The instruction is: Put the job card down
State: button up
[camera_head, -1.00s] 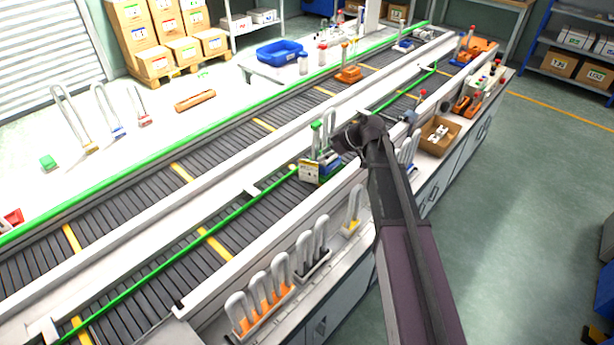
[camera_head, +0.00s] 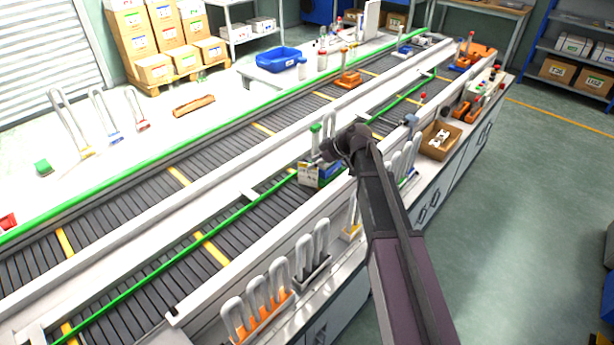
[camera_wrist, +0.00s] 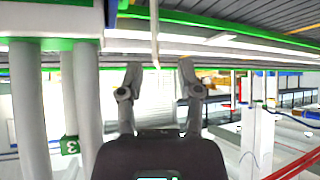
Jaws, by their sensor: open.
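The job card (camera_head: 308,174), a small white card with a yellow top, stands at the near left side of a green and blue carrier (camera_head: 331,171) on the near conveyor. My gripper (camera_head: 332,150) is just above and beside the carrier in the head view. In the wrist view my gripper (camera_wrist: 158,75) is open, its two fingers apart with nothing clearly gripped. A thin pale upright edge (camera_wrist: 155,35) lies beyond and between the fingertips; it may be the card edge-on, but I cannot tell. A green-capped tube (camera_head: 316,138) rises from the carrier.
Racks of U-shaped glass tubes (camera_head: 258,310) line the near bench edge. A cardboard box (camera_head: 438,140) sits to the right. A green rail (camera_head: 215,241) runs along the near conveyor. In the wrist view, large grey tubes (camera_wrist: 28,110) stand close on the left.

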aim_at(308, 175)
jog(key=b+x, duration=0.2)
jog(key=x, duration=0.1)
jog(key=shift+w+a+f, duration=0.1)
jog(key=shift+w+f, duration=0.05)
jog(key=shift+w, duration=0.1)
jog(key=shift+b+x, duration=0.65)
jog(key=shift+x, duration=0.1)
jog(key=shift+a, duration=0.1)
grip_shut()
